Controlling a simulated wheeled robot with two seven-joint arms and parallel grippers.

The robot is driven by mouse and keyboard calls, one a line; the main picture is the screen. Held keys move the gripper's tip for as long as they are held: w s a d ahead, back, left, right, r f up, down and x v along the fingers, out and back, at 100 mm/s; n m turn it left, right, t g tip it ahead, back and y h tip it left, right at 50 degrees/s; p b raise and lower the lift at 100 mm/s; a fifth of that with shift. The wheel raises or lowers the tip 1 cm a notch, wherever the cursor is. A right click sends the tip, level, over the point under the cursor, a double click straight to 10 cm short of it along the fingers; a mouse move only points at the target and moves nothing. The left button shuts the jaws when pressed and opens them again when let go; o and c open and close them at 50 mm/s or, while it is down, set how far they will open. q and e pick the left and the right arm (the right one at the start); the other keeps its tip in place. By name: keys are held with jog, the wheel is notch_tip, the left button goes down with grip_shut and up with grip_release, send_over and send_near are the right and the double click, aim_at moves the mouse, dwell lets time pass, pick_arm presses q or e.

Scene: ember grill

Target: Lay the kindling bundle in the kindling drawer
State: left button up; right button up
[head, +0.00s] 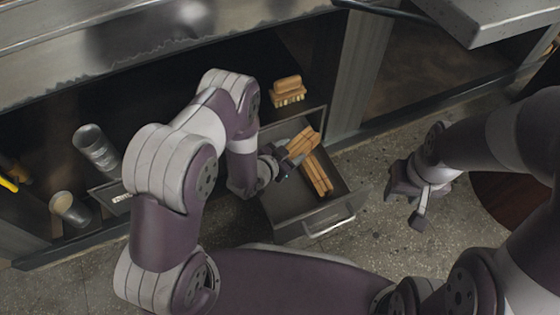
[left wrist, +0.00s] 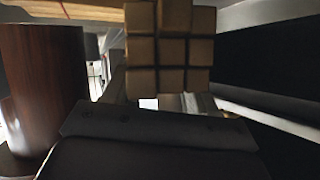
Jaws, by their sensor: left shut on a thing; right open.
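The kindling drawer (head: 290,205) is pulled out from the lower cabinet, a grey open box with a bar handle on its front. My left gripper (head: 288,154) is over the drawer, shut on the kindling bundle (head: 303,142), a block of tan square sticks. The bundle's stick ends also show in the left wrist view (left wrist: 170,48). More tan sticks (head: 318,174) show beside and below it, at another angle; I cannot tell whether the bundle touches them or the drawer floor. My right gripper (head: 407,203) is open and empty, right of the drawer.
A metal cylinder (head: 95,148) and a metal cup (head: 70,209) stand at left. A dark red-brown round surface (head: 510,205) is at right. Stone floor lies in front.

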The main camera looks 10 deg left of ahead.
pick_arm(q)
jog(key=w+a+f+b, duration=0.1)
jog(key=a, duration=0.1)
jog(key=w+a+f+b, duration=0.1)
jog(key=w+a+f, duration=0.1)
jog(key=shift+f+b, duration=0.1)
jog(key=shift+b, duration=0.2)
notch_tip(320, 180, down, 5)
jog(key=b, duration=0.3)
jog(key=shift+b, duration=0.4)
grip_shut()
jog(key=shift+r, duration=0.4)
jog(key=o, duration=1)
grip_release()
jog(key=shift+o, duration=0.6)
pick_arm(e)
notch_tip(320, 180, down, 7)
pick_arm(q)
jog(key=p+v, duration=0.7)
jog(key=v, duration=0.5)
jog(key=shift+r, duration=0.2)
pick_arm(e)
notch_tip(320, 180, up, 7)
